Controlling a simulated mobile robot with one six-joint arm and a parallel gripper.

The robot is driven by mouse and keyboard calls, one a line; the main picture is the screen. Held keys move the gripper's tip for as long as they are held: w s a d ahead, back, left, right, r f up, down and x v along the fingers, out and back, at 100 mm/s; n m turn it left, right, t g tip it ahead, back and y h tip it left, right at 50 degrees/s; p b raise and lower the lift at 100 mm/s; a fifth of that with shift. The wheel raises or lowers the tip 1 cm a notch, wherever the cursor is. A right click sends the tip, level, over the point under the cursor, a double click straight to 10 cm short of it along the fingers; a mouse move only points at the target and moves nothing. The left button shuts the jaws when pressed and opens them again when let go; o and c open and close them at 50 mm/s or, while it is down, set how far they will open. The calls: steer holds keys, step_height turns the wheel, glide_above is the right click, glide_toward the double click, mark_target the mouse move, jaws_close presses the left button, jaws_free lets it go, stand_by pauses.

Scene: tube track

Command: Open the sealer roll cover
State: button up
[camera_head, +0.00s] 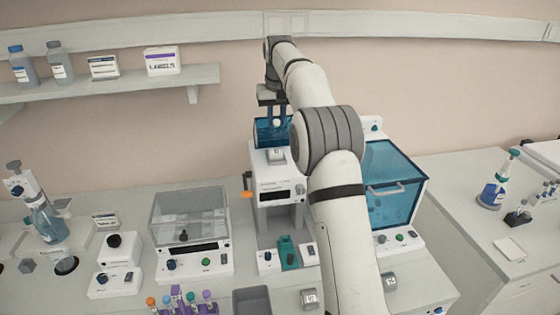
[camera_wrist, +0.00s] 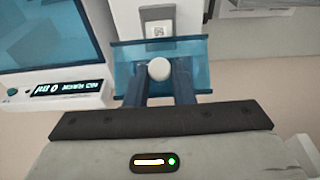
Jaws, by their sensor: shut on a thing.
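The sealer (camera_head: 275,188) is the white machine in the middle of the bench in the head view, with a small display and an orange knob at its left side. Its roll cover (camera_head: 264,131) is a translucent blue piece at the top; it also shows in the wrist view (camera_wrist: 196,55). My gripper (camera_head: 276,121) reaches the cover from above. In the wrist view my gripper (camera_wrist: 160,76) has its two fingers around a round white knob (camera_wrist: 159,68) on the cover, shut on it. I cannot tell how far the cover is raised.
A blue-windowed machine (camera_head: 398,185) stands close on the right, partly behind my arm. A clear-lidded box (camera_head: 190,215) stands on the left. Tubes in a purple rack (camera_head: 182,303) stand in front. A shelf (camera_head: 110,85) with bottles hangs at the upper left.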

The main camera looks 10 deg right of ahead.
steer(key=shift+w+r, duration=0.35)
steer(key=shift+w, duration=0.4)
steer(key=shift+w+r, duration=0.3)
steer(key=shift+w, duration=0.4)
